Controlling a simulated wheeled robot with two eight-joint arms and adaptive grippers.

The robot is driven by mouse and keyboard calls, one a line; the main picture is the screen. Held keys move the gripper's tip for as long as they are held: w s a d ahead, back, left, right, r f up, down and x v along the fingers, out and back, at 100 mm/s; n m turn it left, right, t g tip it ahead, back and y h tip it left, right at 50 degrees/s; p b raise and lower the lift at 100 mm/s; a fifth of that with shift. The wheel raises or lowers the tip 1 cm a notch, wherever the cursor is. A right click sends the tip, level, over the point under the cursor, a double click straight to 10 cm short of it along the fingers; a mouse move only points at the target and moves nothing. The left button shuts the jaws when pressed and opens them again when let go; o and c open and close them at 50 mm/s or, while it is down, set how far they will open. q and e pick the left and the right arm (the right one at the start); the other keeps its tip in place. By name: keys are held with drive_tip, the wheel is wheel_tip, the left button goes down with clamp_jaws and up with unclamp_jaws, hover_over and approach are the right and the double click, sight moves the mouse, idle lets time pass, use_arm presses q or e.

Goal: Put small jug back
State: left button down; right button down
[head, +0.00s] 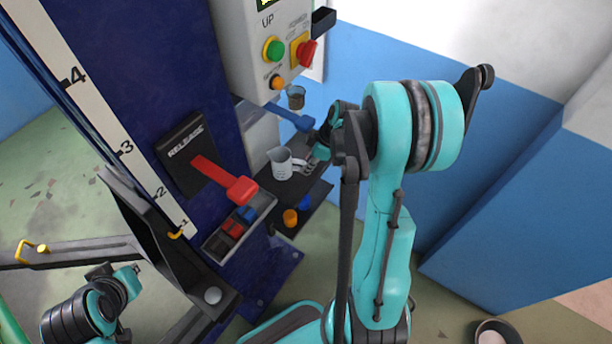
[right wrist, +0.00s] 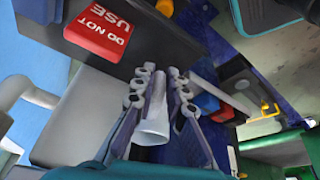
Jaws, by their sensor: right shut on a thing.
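The small jug (head: 281,164), whitish with a spout and a handle on its right, appears upright in front of a dark shelf in the head view. My right gripper (head: 311,162) is shut on it at the handle side. In the right wrist view, a pale, smooth part of the jug (right wrist: 153,122) shows between the fingers of my right gripper (right wrist: 160,85). The fingers hide part of it. I cannot tell whether its base touches the shelf. Parts of my left arm show at the lower left of the head view, but its gripper is not discernible.
A blue lever (head: 290,116) and a small dark-filled cup (head: 296,97) are just above the jug. A red release lever (head: 225,180) sticks out at left. A tray of coloured blocks (head: 213,245) and an orange piece (head: 290,217) are below. A red "do not use" sign (right wrist: 99,33) is near.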

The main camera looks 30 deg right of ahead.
drive_tip(key=shift+f+b, duration=0.35)
drive_tip(key=shift+f, duration=0.9)
drive_tip(key=f, duration=0.1)
drive_tip(key=f+b, duration=0.1)
drive_tip(key=f, duration=0.1)
drive_tip(key=shift+w+f, duration=0.2)
drive_tip(key=shift+w, duration=0.05)
drive_tip(key=shift+w+a, duration=0.1)
drive_tip(key=shift+w, duration=0.05)
drive_tip(key=c, duration=1.6)
unclamp_jaws()
drive_tip(key=shift+o, duration=0.2)
